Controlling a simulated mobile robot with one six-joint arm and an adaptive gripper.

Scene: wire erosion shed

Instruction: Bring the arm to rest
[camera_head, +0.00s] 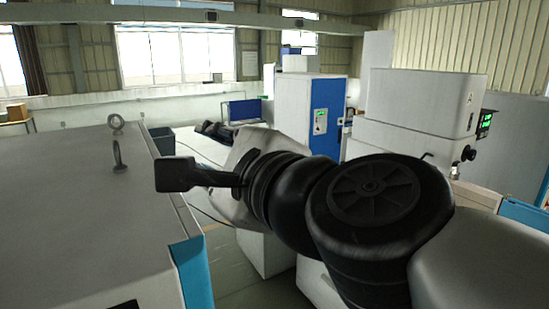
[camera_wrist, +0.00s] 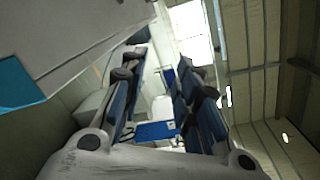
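My arm reaches in from the lower right of the head view, bent at its black joints, and its wrist end is in the air beside a large grey machine top (camera_head: 70,200). In the wrist view my gripper (camera_wrist: 160,68) shows its two dark and blue fingers well apart, with a gap between them. I see nothing held between the fingers. In the head view the wrist hides most of the gripper, so its fingers cannot be made out clearly there.
The grey machine carries two lifting eyes (camera_head: 118,153) and a blue corner strip (camera_head: 192,268). A blue and white cabinet (camera_head: 325,115) and a pale machine with a green display (camera_head: 420,100) stand beyond my arm. Floor shows between the machines.

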